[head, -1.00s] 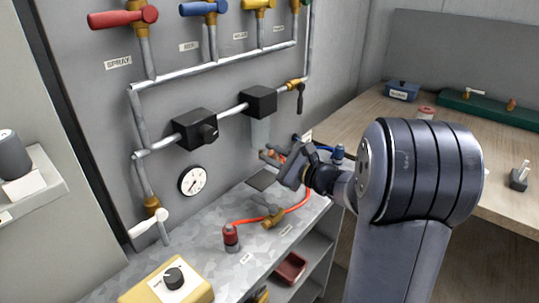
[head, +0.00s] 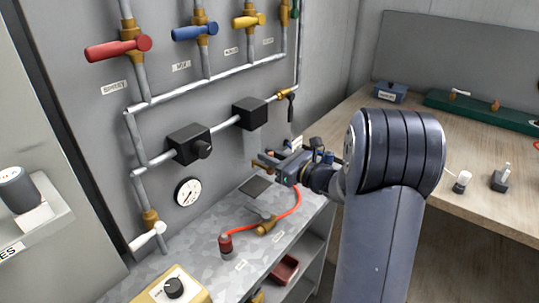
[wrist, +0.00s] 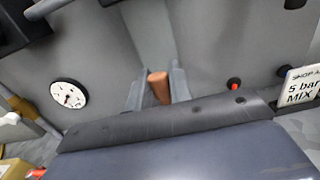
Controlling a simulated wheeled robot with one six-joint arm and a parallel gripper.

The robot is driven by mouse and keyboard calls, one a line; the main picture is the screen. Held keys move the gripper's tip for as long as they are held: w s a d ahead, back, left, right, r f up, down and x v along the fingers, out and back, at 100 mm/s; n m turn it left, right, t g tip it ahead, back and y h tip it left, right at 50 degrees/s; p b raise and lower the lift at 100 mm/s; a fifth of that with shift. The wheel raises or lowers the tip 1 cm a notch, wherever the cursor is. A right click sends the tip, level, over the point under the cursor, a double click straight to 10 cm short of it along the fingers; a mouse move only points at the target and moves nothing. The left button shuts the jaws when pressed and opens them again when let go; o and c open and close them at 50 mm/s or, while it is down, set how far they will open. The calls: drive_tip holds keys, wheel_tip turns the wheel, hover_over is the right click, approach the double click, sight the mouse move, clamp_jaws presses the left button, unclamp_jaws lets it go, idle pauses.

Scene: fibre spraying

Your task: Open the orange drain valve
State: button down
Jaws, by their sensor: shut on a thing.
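The orange drain valve shows in the wrist view as a short copper-orange cylinder (wrist: 158,86), slightly tilted. It sits just below a grey upright cylinder (wrist: 150,32). My gripper (wrist: 157,92) has one grey finger on each side of the orange piece and is shut on it. In the head view my gripper (head: 270,165) is close to the panel, below the right black box (head: 249,113). There the valve is small and partly hidden by the gripper, so its turn position cannot be told.
A pressure gauge (head: 188,191) is on the panel to the left. A metal bench (head: 195,238) below holds a red-orange hose (head: 293,205) and a brass valve (head: 266,226). A black-handled valve (head: 291,105) hangs above right. A wooden table (head: 460,150) stands at right.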

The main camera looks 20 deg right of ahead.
idle(0.4)
drive_tip(key=c, duration=1.3)
unclamp_jaws()
drive_tip(key=b+v, duration=0.1)
drive_tip(key=v, duration=1)
drive_tip(key=shift+w+a, duration=0.1)
drive_tip(key=shift+w, duration=0.05)
drive_tip(key=p+x, duration=0.1)
drive_tip(key=x, duration=0.9)
drive_tip(key=shift+w+a, duration=0.2)
drive_tip(key=shift+w, duration=0.1)
drive_tip(key=shift+s, duration=0.1)
